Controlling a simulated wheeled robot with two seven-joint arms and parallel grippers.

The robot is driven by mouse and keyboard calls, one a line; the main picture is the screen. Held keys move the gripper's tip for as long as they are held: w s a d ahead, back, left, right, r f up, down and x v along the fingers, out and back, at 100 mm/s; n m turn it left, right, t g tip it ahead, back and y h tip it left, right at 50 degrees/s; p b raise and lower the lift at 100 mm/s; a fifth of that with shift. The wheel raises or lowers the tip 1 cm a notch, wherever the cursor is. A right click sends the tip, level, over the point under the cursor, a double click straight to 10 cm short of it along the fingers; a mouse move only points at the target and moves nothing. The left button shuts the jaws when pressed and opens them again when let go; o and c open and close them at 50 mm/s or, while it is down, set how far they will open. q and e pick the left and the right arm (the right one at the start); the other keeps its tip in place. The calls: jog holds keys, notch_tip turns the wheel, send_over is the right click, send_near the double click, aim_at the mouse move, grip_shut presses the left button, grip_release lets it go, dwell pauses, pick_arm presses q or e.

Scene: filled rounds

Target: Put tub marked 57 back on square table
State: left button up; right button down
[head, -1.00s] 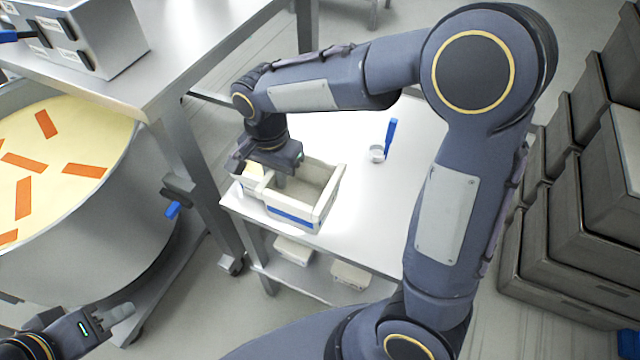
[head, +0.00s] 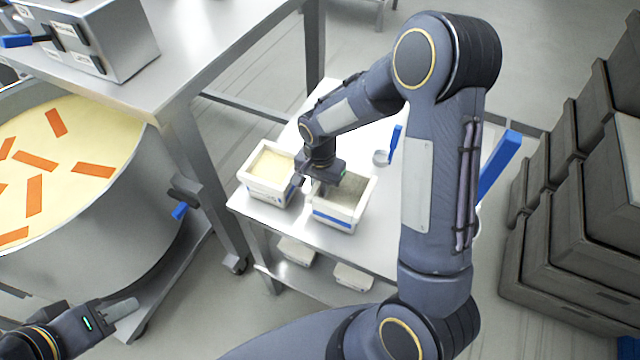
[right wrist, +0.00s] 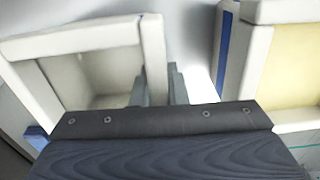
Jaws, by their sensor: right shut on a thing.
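A white tub with a blue band and a greyish, seemingly empty inside (head: 336,212) is at the square table's (head: 262,218) front edge. My right gripper (head: 312,187) is shut on its left wall, as the right wrist view (right wrist: 157,90) also shows. I cannot tell if this tub touches the table top. A second white tub (head: 266,190), filled with something pale yellow, stands on the table just left of it, with a small gap. No number is readable on either tub. My left gripper (head: 121,307) is low at the left, away from the tubs; its fingers are unclear.
A small scoop with a blue handle (head: 395,139) lies behind the tubs. A larger blue handle (head: 497,165) shows right of my arm. A vat of pale yellow stuff (head: 70,145) and a steel bench (head: 185,75) are at left. Dark crates (head: 560,240) are stacked at right.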

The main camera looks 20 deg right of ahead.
jog(key=shift+f, duration=0.1)
jog(key=c, duration=1.9)
grip_release()
jog(key=shift+f, duration=0.1)
jog(key=o, duration=0.5)
jog(key=shift+c, duration=0.2)
